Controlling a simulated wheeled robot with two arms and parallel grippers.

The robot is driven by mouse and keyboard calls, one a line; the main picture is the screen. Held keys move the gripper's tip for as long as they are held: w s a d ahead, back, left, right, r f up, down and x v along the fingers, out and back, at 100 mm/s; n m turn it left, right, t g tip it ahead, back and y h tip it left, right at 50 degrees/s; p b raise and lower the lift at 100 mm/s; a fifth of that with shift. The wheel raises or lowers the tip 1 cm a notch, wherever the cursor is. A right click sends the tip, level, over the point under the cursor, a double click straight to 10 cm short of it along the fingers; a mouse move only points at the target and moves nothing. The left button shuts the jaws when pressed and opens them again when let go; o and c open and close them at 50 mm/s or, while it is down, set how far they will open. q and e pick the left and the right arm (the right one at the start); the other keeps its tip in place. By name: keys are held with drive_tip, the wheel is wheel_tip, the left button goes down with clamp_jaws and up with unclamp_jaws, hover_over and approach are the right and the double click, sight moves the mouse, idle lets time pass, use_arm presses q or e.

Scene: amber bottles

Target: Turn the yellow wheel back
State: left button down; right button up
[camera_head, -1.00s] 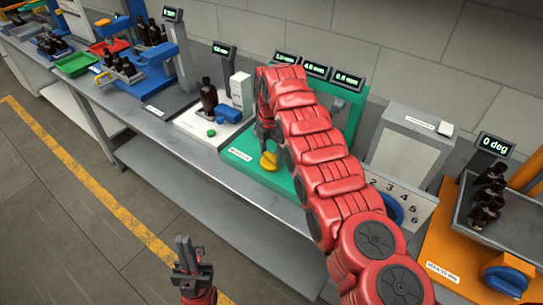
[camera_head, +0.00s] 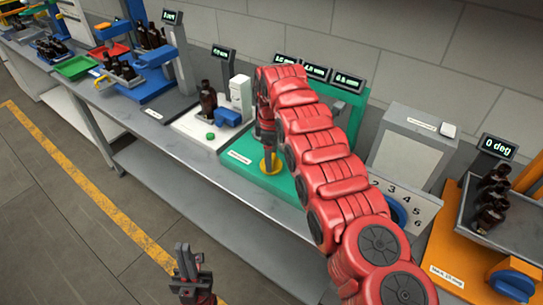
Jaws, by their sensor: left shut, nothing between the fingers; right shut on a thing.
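The yellow wheel (camera_head: 271,166) is low at the front of the green station (camera_head: 243,160), below the red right arm. My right gripper (camera_head: 267,147) points down at the wheel and is shut on it; the arm and the dark fingers hide part of the wheel and most of the station. Three small displays (camera_head: 316,72) with green digits stand at the back of the green station; their values are hard to read. My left gripper (camera_head: 184,258) is shut and empty, pointing up over the floor in front of the bench.
Left of the green station, a white station (camera_head: 190,122) holds a dark bottle (camera_head: 208,98) and a blue part. To the right are a grey numbered cabinet (camera_head: 408,150) and an orange station (camera_head: 455,240) with dark bottles in a tray, its display reading 0 deg.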

drive_tip(key=m, duration=0.5)
drive_tip(key=shift+m, duration=0.3)
drive_tip(key=m, duration=0.5)
drive_tip(key=shift+r, duration=0.1)
drive_tip(key=m, duration=0.6)
drive_tip(key=shift+m, duration=0.4)
drive_tip(key=m, duration=0.5)
drive_tip(key=shift+w, duration=0.1)
drive_tip(key=o, duration=1.3)
